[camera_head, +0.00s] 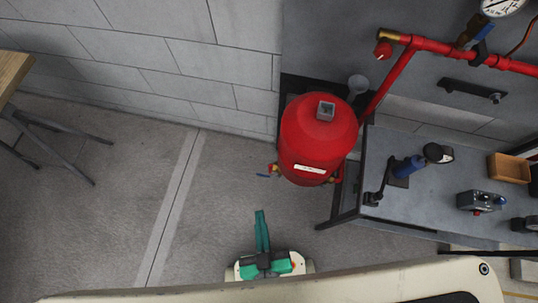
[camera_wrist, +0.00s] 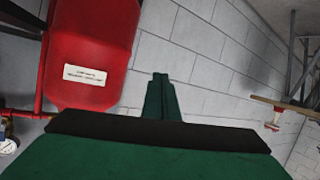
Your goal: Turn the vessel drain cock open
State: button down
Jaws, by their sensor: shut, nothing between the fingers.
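The red vessel (camera_head: 318,140) stands against the wall in the head view, with a white label on its side. The drain cock (camera_head: 268,175), a small fitting with a blue handle, sticks out at the vessel's lower left. My gripper (camera_head: 260,213) is shut and empty, below and slightly left of the cock in the picture and apart from it. In the wrist view the green fingers (camera_wrist: 160,78) are together, with the red vessel (camera_wrist: 92,55) to their left. I cannot make out the cock in the wrist view.
A grey bench (camera_head: 415,190) with several tools stands right of the vessel. A red pipe (camera_head: 393,78) runs above it, with a gauge (camera_head: 500,5) at the top right. A wooden table (camera_head: 12,72) stands at the far left. The floor (camera_head: 90,215) left of the vessel is clear.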

aim_at(268, 176)
notch_tip(268, 176, down, 36)
jog(key=s+r+n+g+h, duration=0.15)
jog(key=n+g, duration=0.45)
jog(key=n, duration=1.1)
jog(key=w+d+f+n+t+h, duration=0.1)
jog(key=w+d+f+n+h, duration=0.15)
jog(key=w+f+n, duration=0.4)
jog(key=w+a+r+n+t+h, duration=0.1)
jog(key=w+r+n+t, duration=0.2)
jog(key=w+n, duration=0.4)
jog(key=shift+w+a+t, duration=0.15)
jog(key=shift+w+t, duration=0.35)
jog(key=shift+w, duration=4)
jog(key=shift+r+n, duration=0.15)
jog(key=shift+n, duration=0.1)
